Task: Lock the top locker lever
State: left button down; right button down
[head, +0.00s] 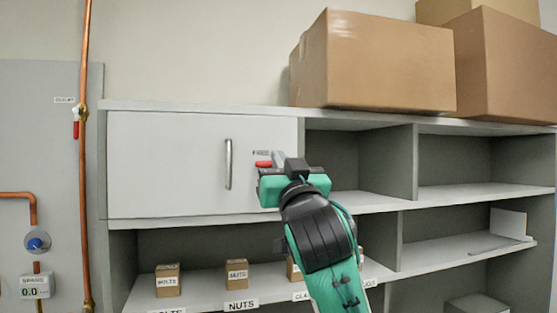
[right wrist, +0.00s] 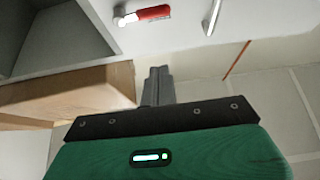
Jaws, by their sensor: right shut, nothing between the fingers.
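The top locker is a white door (head: 170,165) with a vertical metal handle (head: 228,164). Its red lever (head: 263,164) sits near the door's right edge and points left, about level, toward the handle. In the right wrist view the red lever (right wrist: 152,13) shows at the top with its metal pivot, near the handle (right wrist: 213,17). My right gripper (head: 278,159) is in front of the door's right edge and hides the lever's pivot in the head view. Its fingers (right wrist: 158,84) are shut and empty, apart from the lever in the wrist view. My left gripper is out of view.
Cardboard boxes (head: 375,62) stand on top of the shelf unit, above and right of my right gripper. Open compartments (head: 450,160) lie to the right. Small labelled boxes (head: 237,272) stand on the shelf below. A copper pipe (head: 83,200) runs up the left wall.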

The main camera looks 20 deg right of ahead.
jog(key=p+x, duration=0.4)
jog(key=x, duration=0.4)
jog(key=shift+s+r+p, duration=0.15)
jog(key=shift+p, duration=0.15)
jog(key=shift+w+f+p, duration=0.4)
jog(key=shift+f+p, duration=0.15)
jog(key=shift+f, duration=0.25)
jog(key=shift+w+d+f+p, duration=0.15)
jog(key=shift+f+p, duration=0.4)
jog(key=shift+f, duration=0.75)
